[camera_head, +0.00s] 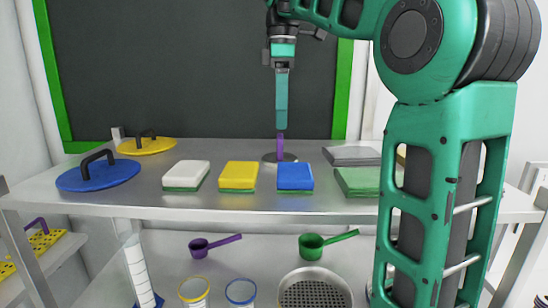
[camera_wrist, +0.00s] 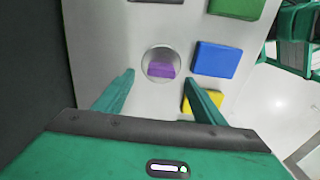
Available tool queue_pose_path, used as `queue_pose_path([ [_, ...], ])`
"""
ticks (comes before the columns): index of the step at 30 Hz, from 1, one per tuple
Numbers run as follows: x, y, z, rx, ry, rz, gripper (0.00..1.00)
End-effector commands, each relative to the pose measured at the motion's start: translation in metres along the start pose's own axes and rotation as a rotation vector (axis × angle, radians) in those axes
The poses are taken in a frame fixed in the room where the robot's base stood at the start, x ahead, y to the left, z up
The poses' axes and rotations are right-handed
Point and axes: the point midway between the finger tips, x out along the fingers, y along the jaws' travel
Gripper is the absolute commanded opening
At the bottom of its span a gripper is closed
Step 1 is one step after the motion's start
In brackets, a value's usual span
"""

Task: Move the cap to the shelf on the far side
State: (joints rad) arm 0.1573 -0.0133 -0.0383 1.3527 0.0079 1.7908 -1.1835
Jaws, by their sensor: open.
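The cap looks like a small round grey metal disc (camera_head: 271,157) with an upright purple grip (camera_head: 280,144). It stands on the steel table top (camera_head: 150,203) toward the back. My gripper (camera_head: 281,128) points straight down just above the purple grip, with empty jaws. In the wrist view my open fingertips (camera_wrist: 160,78) are spread to either side, and the disc (camera_wrist: 149,62) with its purple grip (camera_wrist: 161,71) shows just beyond them, roughly centred. Contact cannot be made out. I cannot tell which shelf is the far-side one.
White (camera_head: 187,174), yellow (camera_head: 239,175), blue (camera_head: 295,176) and green (camera_head: 357,181) sponges line the front. A blue lid (camera_head: 98,176) and yellow lid (camera_head: 146,146) lie left. A lower shelf (camera_head: 160,270) holds scoops, and a side shelf (camera_head: 35,272) stands left.

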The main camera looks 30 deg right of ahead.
Motion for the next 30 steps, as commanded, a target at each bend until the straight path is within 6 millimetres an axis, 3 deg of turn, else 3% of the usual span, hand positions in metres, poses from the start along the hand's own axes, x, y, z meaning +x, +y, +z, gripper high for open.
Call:
queue_pose_path([
  [8, 0.02, -0.001, -0.001, -0.001, 0.0, 0.0, 0.64],
  [18, 0.062, -0.001, -0.004, 0.0, 0.0, 0.001, 0.64],
  [28, 0.069, -0.001, -0.004, 0.0, 0.0, 0.001, 0.64],
  [30, 0.069, -0.001, -0.004, 0.0, 0.0, 0.001, 0.47],
])
